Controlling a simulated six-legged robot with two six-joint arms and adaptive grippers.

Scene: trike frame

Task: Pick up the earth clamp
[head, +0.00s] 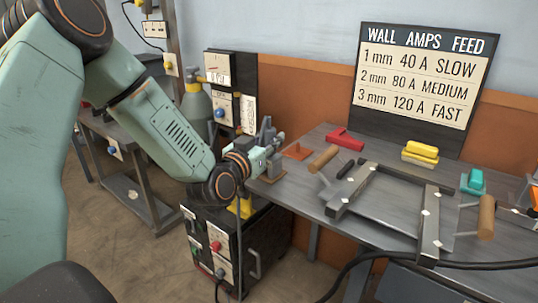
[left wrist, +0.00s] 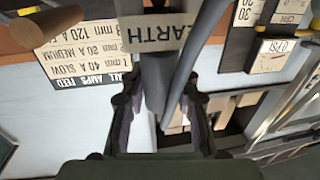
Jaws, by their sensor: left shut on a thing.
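The earth clamp (head: 266,131) is a grey piece at the left corner of the workbench in the head view. In the left wrist view its grey body (left wrist: 155,78) runs between my fingers, close to a pale plate (left wrist: 152,34) lettered EARTH. My left gripper (head: 268,152) is shut on the clamp; its dark fingers also show in the left wrist view (left wrist: 160,112). The fingers and arm hide part of the clamp. I cannot tell whether the clamp still touches its support. My right gripper is not in view.
The workbench (head: 315,208) bears a metal frame (head: 427,222), wooden-handled tools (head: 323,158), a red piece (head: 345,139), yellow blocks (head: 421,151) and a teal piece (head: 473,181). A sign (head: 420,75) stands behind. A black welding machine (head: 235,245) stands below, and a black cable (head: 450,263) crosses the front.

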